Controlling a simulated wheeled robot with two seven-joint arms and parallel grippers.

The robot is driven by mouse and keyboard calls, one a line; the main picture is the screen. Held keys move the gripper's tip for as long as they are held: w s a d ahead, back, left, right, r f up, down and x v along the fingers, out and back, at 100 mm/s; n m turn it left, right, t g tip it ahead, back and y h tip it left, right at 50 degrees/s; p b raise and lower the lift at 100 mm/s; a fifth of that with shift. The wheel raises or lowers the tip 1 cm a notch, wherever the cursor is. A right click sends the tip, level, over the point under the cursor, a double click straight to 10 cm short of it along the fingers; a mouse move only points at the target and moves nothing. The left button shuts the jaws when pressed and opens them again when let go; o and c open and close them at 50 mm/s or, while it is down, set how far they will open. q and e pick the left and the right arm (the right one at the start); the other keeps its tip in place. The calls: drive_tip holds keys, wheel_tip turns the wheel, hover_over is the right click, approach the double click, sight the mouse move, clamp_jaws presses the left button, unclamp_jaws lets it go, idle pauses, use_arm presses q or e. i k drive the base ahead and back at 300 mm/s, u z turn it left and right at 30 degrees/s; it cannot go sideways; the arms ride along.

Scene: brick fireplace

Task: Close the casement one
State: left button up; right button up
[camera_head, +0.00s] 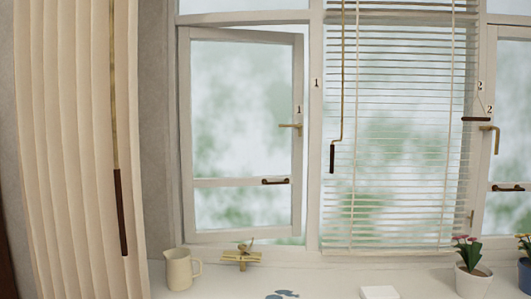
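Casement one (298,75) is the left window sash, marked with a "1" on its free side stile; another "1" is on the post (317,150) to its right. It is hinged at the left and stands ajar. Its right edge is apart from that post, and outdoor light shows in the gap between. The sash looks swung outward, away from me. A brass lever handle (290,126) sits on its right stile and points left. A dark pull bar (275,181) is on its lower rail. Neither of my grippers is in view.
A cream jug (180,270) and a brass-coloured object (241,257) stand on the sill below the sash. A curtain (70,150) hangs at left. A blind (400,130) with a crank rod hangs right. Casement two (491,80) and potted flowers (474,280) are farther right.

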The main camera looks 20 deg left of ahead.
sight(192, 236)
drive_tip(key=u, duration=0.05)
drive_tip(key=k, duration=0.5)
drive_tip(key=z, duration=0.5)
drive_tip(key=i, duration=0.75)
drive_tip(key=u, duration=0.75)
drive_tip(key=i, duration=0.55)
drive_tip(key=u, duration=0.55)
